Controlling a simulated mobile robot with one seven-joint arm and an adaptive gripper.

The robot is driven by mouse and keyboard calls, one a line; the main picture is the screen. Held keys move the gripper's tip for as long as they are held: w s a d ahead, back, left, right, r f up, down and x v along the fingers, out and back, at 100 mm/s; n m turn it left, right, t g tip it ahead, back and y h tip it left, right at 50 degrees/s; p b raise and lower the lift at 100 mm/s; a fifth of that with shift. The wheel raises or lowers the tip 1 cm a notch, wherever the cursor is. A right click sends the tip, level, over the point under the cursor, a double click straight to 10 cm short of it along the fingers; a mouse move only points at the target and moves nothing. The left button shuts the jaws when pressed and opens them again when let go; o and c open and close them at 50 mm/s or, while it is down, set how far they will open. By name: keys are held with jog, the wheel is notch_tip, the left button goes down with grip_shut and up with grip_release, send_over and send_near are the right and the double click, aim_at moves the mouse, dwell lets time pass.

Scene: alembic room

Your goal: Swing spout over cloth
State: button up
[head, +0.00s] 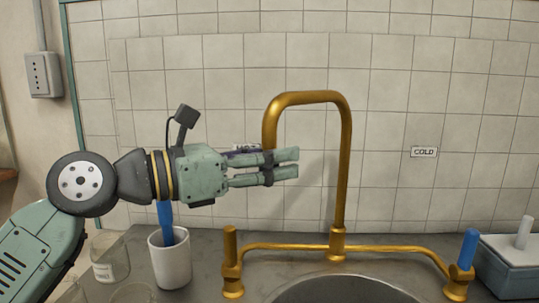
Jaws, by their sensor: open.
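The brass spout (347,150) rises from behind the sink, bends over at the top and comes down on the left. My gripper (293,165) reaches in from the left with its fingers pointing right, at the height of the spout's downturned end. The fingers are open, one above the other. They cover the lower tip of the spout, so I cannot tell whether they touch it. No cloth shows in this view.
A brass tap (231,262) stands left of the spout and a blue-handled tap (461,270) right. The sink (345,290) is in front. A white mug (170,262) holding a blue-handled thing and a glass jar (108,258) stand below my arm. A grey-blue box (510,265) is far right.

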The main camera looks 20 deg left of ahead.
grip_shut()
dwell(0.5)
dwell(0.3)
